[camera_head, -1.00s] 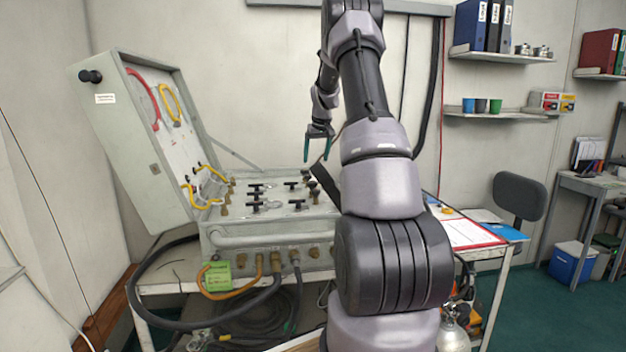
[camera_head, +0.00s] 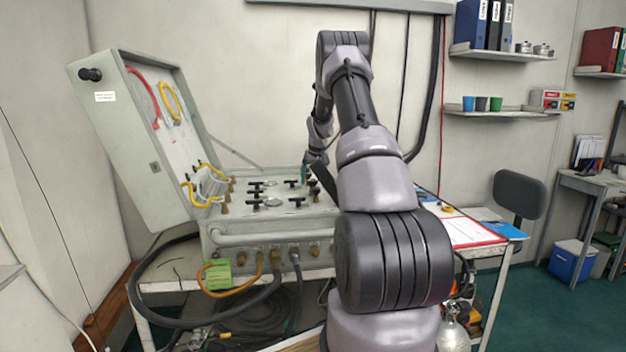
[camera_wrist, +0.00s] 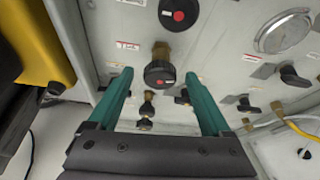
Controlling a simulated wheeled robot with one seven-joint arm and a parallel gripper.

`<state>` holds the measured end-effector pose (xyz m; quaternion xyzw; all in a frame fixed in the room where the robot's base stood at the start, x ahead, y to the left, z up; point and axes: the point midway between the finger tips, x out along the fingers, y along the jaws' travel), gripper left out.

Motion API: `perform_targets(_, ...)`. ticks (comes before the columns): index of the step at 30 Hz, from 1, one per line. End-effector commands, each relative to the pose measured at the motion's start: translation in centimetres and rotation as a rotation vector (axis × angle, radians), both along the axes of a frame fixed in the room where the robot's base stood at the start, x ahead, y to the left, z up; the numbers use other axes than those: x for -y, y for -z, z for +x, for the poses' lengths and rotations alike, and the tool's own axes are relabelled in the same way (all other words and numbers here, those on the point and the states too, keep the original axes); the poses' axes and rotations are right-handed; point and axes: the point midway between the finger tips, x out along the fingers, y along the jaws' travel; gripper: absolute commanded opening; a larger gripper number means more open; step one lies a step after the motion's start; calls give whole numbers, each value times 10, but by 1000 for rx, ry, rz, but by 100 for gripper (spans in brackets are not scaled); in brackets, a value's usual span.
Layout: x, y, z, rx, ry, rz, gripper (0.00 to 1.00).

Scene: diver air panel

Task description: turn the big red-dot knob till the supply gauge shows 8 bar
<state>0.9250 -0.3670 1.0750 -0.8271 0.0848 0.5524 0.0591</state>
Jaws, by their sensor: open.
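Contact cannot be told. A second black knob (camera_wrist: 178,13) with a larger red dot is at the top edge. A round gauge (camera_wrist: 284,33) lies at the upper right, seen slantwise; its reading is not legible. In the head view my gripper (camera_head: 305,173) is low over the right part of the air panel (camera_head: 232,227), and my arm hides the panel's right end.
Several black handles (camera_head: 256,187) stand on the panel, left of my gripper. The lid (camera_head: 122,150) is open at the left, with yellow hoses (camera_head: 204,199). A large yellow object (camera_wrist: 38,45) is close at the left in the wrist view. A red-edged clipboard (camera_head: 470,232) lies right of my arm.

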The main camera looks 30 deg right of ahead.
Motion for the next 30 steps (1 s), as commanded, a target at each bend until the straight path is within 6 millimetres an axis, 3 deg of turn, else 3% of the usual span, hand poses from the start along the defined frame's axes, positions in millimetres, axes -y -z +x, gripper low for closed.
perform_targets(4, 0, 0, 0, 0, 0, 0, 83)
perform_targets(9, 0, 0, 0, 0, 0, 0, 18)
perform_targets(11, 0, 0, 0, 0, 0, 0, 0)
perform_targets(16, -2, 0, 0, -2, 40, -2, 0)
perform_targets(24, -4, 0, 1, -1, 244, -1, 0)
perform_targets(30, -3, 0, 1, 0, 279, 0, 0)
